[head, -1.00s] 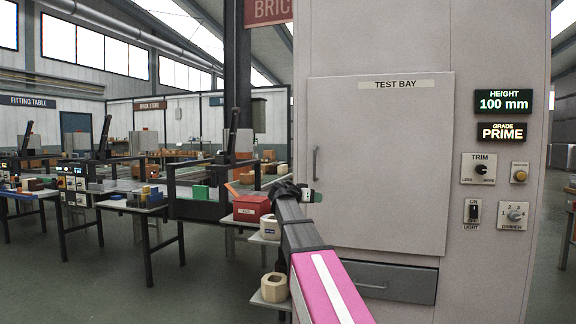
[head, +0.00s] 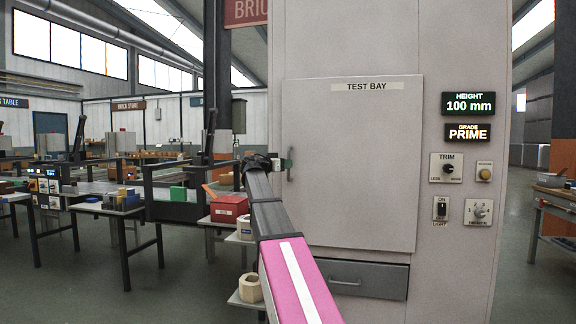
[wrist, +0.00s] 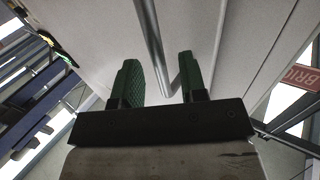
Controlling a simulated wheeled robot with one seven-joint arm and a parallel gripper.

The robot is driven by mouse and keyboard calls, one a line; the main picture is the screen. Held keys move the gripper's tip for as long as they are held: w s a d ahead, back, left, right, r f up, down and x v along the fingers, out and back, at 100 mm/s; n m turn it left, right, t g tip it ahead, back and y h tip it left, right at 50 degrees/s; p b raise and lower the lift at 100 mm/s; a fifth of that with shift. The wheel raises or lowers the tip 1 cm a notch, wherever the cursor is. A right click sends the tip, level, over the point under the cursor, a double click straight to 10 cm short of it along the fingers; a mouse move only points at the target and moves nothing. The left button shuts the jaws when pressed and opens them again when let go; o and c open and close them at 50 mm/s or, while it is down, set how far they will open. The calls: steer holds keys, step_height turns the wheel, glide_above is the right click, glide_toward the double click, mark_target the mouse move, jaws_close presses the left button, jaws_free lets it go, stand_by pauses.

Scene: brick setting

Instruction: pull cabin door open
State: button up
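The cabin door (head: 355,160) is a flat grey panel labelled TEST BAY, and it looks shut in the head view. Its upright bar handle (head: 290,172) is near the left edge. My gripper (head: 284,163) is at the handle, side-on and small in the head view. In the wrist view the two green fingers (wrist: 161,78) are spread apart.
A drawer (head: 368,280) is below the door. A panel with a trim knob (head: 448,168), switch and dimmer is to its right. A table with a red box (head: 229,208) stands left of the cabin. A workbench (head: 558,197) is at far right.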

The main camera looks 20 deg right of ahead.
steer(key=shift+x, duration=1.2)
